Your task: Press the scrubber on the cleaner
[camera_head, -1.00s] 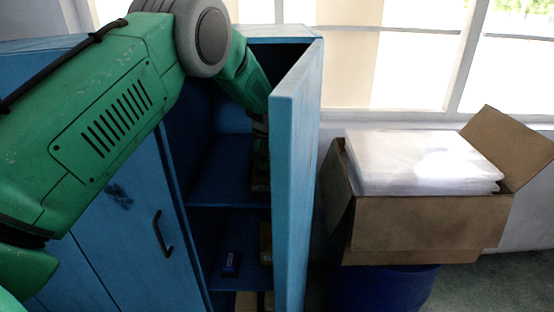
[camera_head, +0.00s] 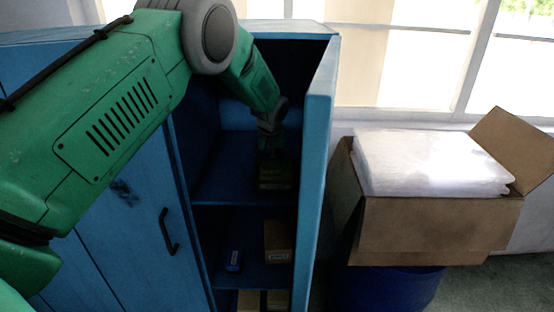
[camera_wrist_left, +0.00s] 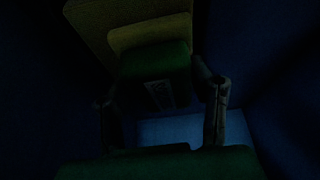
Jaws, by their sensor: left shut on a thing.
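My left arm reaches into an open blue cabinet, with the left gripper (camera_head: 272,152) low over an upper shelf. In the dark left wrist view, the gripper (camera_wrist_left: 160,92) is shut on a dark green block (camera_wrist_left: 152,68) with a pale label, one finger on each side. A dull yellow piece (camera_wrist_left: 130,25) lies just beyond the block. In the head view, a dark labelled block (camera_head: 275,180) shows right below the gripper. I cannot tell which of these is the scrubber or the cleaner. My right gripper is not in view.
The blue cabinet door (camera_head: 315,180) stands open close to the right of my arm. A lower shelf holds a small blue box (camera_head: 233,261) and a brown box (camera_head: 278,241). An open carton (camera_head: 430,230) with white plastic-wrapped contents stands to the right.

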